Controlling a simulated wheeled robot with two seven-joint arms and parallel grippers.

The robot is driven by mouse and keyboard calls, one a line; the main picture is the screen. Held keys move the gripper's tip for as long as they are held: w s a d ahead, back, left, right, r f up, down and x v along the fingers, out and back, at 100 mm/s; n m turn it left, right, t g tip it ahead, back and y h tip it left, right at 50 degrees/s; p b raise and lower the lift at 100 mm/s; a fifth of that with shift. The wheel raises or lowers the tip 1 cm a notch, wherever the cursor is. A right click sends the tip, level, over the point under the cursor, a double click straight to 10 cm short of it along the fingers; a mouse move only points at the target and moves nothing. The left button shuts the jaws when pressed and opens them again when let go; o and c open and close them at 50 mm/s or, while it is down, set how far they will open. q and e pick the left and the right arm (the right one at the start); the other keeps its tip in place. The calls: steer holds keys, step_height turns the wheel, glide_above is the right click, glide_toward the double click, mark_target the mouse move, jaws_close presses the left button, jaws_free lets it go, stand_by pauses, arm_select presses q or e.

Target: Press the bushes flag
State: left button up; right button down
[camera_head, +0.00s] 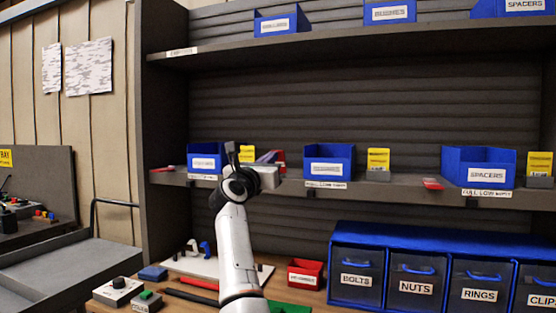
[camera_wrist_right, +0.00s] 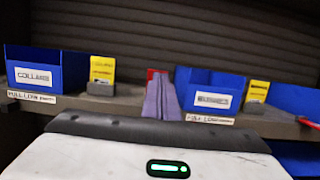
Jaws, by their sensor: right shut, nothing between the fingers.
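Three blue bins stand on the middle shelf: the collars bin (camera_head: 206,163), the bushes bin (camera_head: 329,170) and the spacers bin (camera_head: 480,172). In the wrist view the bushes bin (camera_wrist_right: 212,84) is right of centre. A red flag (camera_head: 280,156), which I take for the bushes flag, stands raised left of that bin. In the wrist view its red top (camera_wrist_right: 152,73) shows behind my fingers, which hide the rest. My right gripper (camera_head: 270,158) is shut and empty in front of this flag; I cannot tell whether they touch. My left gripper is not in view.
Another red flag (camera_head: 433,184) lies low left of the spacers bin. Yellow cards (camera_head: 378,159) stand beside the bins. The upper shelf (camera_head: 220,55) overhangs. Below are a blue drawer unit (camera_head: 345,240) and a red bin (camera_head: 305,273).

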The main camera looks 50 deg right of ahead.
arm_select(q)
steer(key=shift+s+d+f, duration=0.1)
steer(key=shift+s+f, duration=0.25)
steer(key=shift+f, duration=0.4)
arm_select(e)
steer(key=s+a+r, duration=0.3)
steer(key=a+r, duration=0.3)
steer(key=r, duration=0.1)
steer(key=shift+r, duration=0.35)
